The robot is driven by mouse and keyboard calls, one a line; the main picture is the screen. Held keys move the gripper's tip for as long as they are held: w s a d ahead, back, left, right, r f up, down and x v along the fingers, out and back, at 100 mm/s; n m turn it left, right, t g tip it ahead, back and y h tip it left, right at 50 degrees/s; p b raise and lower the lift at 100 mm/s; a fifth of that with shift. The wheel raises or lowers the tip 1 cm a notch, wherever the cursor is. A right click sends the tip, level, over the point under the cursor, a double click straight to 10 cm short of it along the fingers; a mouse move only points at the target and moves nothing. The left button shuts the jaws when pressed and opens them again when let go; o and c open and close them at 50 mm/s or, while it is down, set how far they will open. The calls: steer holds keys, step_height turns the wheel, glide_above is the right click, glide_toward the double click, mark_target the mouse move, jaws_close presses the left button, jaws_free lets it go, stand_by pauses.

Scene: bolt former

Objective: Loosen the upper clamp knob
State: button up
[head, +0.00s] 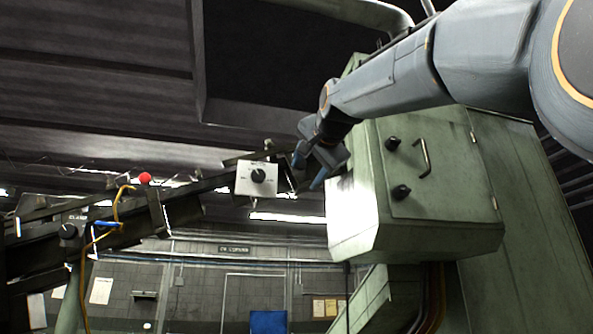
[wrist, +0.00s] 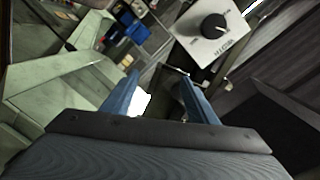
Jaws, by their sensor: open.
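Two black knobs sit on the door of a green cabinet (head: 440,235) in the head view. The upper knob (head: 393,144) is near the door's top left, and the lower knob (head: 401,192) is below it. My gripper (head: 309,169) is left of the cabinet and apart from both knobs, its fingers pointing away from them. In the wrist view, my gripper (wrist: 160,80) is open, with nothing between its blue fingers. I make out neither door knob in the wrist view.
A white panel with a black dial (head: 258,176) is just left of my gripper; the dial also shows in the wrist view (wrist: 214,27). A bent handle (head: 425,157) is right of the door knobs. A red ball (head: 145,178) and a yellow cable are farther left.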

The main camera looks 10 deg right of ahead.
mark_target(302, 162)
step_height(302, 162, up, 5)
steer(key=s, duration=0.3)
steer(key=w+n+p, duration=0.2)
steer(key=w, duration=0.2)
steer(key=w+n+p, duration=0.1)
steer(key=w, duration=0.3)
steer(key=shift+w+n+t+p, duration=0.35)
steer(key=shift+n+t, duration=0.05)
steer(key=n, duration=0.6)
steer(key=shift+r+n, duration=0.1)
steer(key=shift+n, duration=0.2)
